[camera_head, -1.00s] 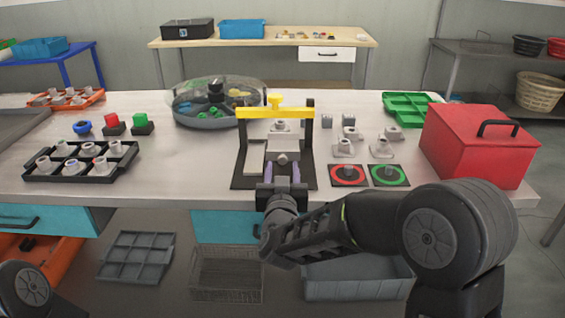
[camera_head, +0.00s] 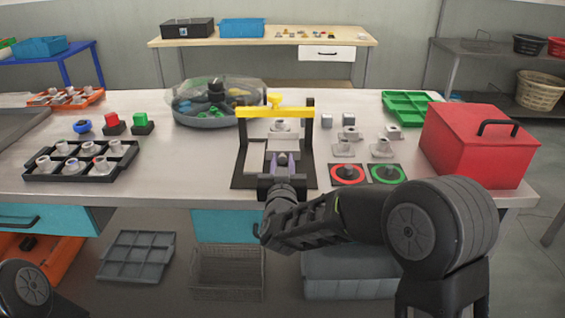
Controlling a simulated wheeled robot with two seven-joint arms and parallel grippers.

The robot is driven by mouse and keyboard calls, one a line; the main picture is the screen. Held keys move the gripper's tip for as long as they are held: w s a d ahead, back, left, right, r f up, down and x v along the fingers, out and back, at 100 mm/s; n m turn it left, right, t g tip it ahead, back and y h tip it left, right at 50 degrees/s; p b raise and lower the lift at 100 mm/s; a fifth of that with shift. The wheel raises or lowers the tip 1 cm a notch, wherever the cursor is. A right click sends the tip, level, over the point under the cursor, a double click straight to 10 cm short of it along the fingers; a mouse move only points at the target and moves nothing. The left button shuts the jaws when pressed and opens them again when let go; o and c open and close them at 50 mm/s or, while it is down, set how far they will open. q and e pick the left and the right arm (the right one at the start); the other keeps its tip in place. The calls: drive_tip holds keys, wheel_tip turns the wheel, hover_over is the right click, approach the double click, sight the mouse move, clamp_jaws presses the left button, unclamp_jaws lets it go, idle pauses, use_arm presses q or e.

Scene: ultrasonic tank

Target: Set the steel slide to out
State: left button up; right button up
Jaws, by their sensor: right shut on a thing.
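The steel slide (camera_head: 281,144) is a pale grey plate in the black-framed fixture (camera_head: 244,160) near the table's front edge. It lies below a yellow crossbar (camera_head: 262,112). A block sits behind it at the back of the fixture. My right gripper (camera_head: 281,163) is at the slide's front end. Its fingers are together, shut on the slide's front knob, which they largely hide. My left gripper is out of view; only a part of my left arm shows at the lower left.
A red box (camera_head: 474,150) stands at the right. Red (camera_head: 348,174) and green (camera_head: 387,174) ringed pads and several grey fittings lie right of the fixture. A black tray (camera_head: 82,174) of fittings is at the left, and a round clear-lidded tank (camera_head: 210,121) is behind.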

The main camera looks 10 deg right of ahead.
clamp_jaws()
idle(0.7)
